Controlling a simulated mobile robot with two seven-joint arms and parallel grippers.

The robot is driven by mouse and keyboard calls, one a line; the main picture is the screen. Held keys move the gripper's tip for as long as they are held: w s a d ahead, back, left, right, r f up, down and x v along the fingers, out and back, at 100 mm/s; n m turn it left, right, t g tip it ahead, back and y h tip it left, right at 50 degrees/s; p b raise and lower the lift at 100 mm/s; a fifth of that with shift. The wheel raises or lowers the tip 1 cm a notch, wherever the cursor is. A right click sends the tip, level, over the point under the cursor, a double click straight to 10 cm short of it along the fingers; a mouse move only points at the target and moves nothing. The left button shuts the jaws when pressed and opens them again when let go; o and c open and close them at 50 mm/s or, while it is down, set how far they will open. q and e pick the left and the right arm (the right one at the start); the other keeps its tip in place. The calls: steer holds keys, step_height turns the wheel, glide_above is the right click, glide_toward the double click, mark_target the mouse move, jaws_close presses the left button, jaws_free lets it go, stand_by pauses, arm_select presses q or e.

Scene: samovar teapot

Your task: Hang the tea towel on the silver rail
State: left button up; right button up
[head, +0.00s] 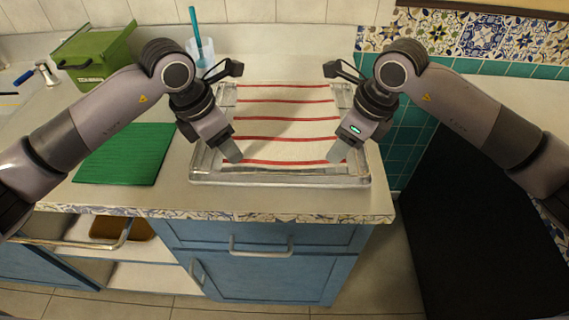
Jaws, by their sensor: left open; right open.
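The tea towel (285,124) is white with red stripes and lies flat in a clear shallow tray (280,178) on the counter. My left gripper (234,110) is open at the towel's left edge, and my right gripper (334,110) is open at its right edge. Each has one finger toward the back and one toward the front. I cannot tell whether the fingers touch the towel. A silver rail (75,242) runs along the cabinet front at lower left, below the counter edge, and is bare. My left arm hides part of its left end.
A green mat (125,153) lies left of the tray. A green box (92,50) and a clear cup with a blue-green stick (201,50) stand behind. Open shelves (150,275) are behind the rail. A cabinet handle (261,251) sits below the tray. A black panel (470,220) stands at right.

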arm_select(q)
steer(key=shift+f, duration=0.35)
arm_select(e)
steer(key=shift+f, duration=0.35)
arm_select(q)
steer(key=shift+f, duration=0.1)
arm_select(e)
steer(key=shift+f, duration=0.1)
arm_select(q)
steer(key=shift+f, duration=0.1)
jaws_close()
arm_select(e)
steer(key=shift+f, duration=0.1)
jaws_close()
steer(key=shift+d, duration=0.1)
